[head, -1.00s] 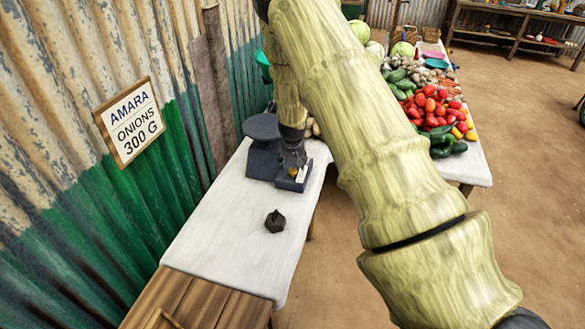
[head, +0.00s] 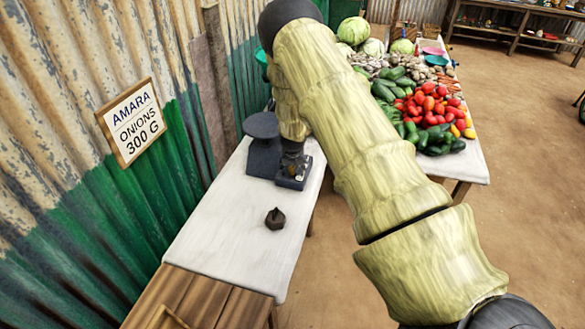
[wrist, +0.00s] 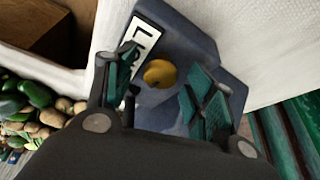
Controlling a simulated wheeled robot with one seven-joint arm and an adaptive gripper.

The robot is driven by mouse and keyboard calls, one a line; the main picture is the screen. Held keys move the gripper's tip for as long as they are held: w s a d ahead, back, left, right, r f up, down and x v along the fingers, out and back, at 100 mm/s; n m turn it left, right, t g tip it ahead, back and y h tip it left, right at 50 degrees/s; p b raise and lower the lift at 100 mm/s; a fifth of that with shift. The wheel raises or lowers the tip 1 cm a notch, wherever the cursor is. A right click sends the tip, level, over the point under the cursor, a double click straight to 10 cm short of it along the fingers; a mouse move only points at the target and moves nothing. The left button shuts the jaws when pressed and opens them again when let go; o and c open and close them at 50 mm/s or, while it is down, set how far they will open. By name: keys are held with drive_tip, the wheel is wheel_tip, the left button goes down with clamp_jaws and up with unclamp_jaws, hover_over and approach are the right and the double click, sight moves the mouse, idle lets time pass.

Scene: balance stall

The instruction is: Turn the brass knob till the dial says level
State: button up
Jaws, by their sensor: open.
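The brass knob (wrist: 160,73) sits on the blue-grey body of the balance (wrist: 190,45) in the wrist view. My gripper (wrist: 165,66) is open, with one finger on each side of the knob; I cannot tell whether either finger touches it. A white label strip (wrist: 147,38) beside the knob shows a letter L, and the left finger hides part of the rest. The dial reading cannot be made out. In the head view the balance, with its dark round pan (head: 261,125), stands at the far end of the white table, and my gripper (head: 292,168) is over its front block.
A dark weight (head: 275,219) stands on the white cloth (head: 225,225) nearer to me. A sign (head: 132,122) reading "AMARA ONIONS 300 G" hangs on the corrugated wall. A vegetable table (head: 465,165) stands to the right. The near cloth is mostly clear.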

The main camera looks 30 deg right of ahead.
drive_tip(key=shift+c, duration=0.2)
drive_tip(key=c, duration=1)
